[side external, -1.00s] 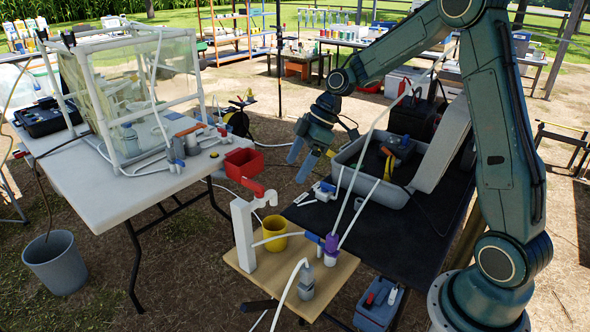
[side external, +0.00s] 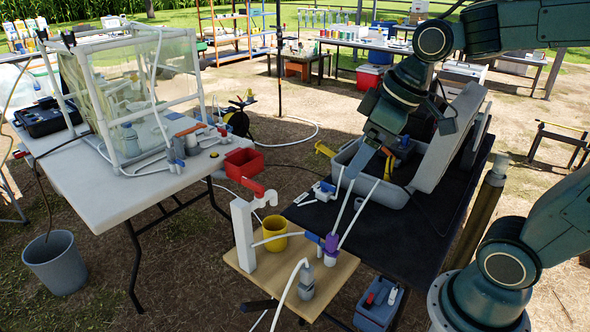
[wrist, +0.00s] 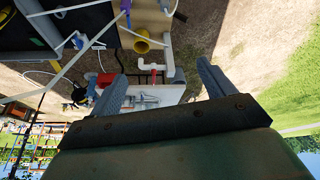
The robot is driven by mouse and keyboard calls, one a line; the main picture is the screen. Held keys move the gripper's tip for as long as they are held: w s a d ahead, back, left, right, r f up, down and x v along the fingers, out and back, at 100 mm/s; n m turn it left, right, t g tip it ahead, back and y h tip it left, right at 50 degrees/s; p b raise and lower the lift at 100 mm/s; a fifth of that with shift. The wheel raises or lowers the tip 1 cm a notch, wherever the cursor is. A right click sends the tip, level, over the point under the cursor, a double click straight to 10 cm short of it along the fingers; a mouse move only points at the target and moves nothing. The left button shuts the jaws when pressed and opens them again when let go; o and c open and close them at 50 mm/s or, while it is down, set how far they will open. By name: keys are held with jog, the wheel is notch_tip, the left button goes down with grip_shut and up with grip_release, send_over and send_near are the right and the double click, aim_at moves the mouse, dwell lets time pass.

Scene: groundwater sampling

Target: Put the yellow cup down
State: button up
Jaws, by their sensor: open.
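The yellow cup (side external: 274,234) stands upright on the wooden board (side external: 347,270), just right of the white post with the spout and red handle (side external: 254,189). The cup also shows in the wrist view (wrist: 142,40), beyond my fingers. My gripper (side external: 362,160) is raised over the open grey case (side external: 399,190), to the right of and above the cup, clear of it. In the wrist view my gripper (wrist: 163,72) has its two fingers wide apart with nothing between them.
A purple-and-blue fitting (side external: 331,249) with thin white tubes rises right of the cup. A grey-capped bottle (side external: 306,284) stands at the board's front. A red bin (side external: 244,162) is behind the post. The black table (side external: 420,236) has bare room in front of the case.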

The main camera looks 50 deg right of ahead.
jog(key=s+m+t+h, duration=0.1)
jog(key=s+m, duration=0.2)
jog(key=s, duration=0.5)
jog(key=shift+s+d+f, duration=0.15)
jog(key=shift+s+d, duration=0.1)
jog(key=shift+s, duration=0.05)
dwell(0.3)
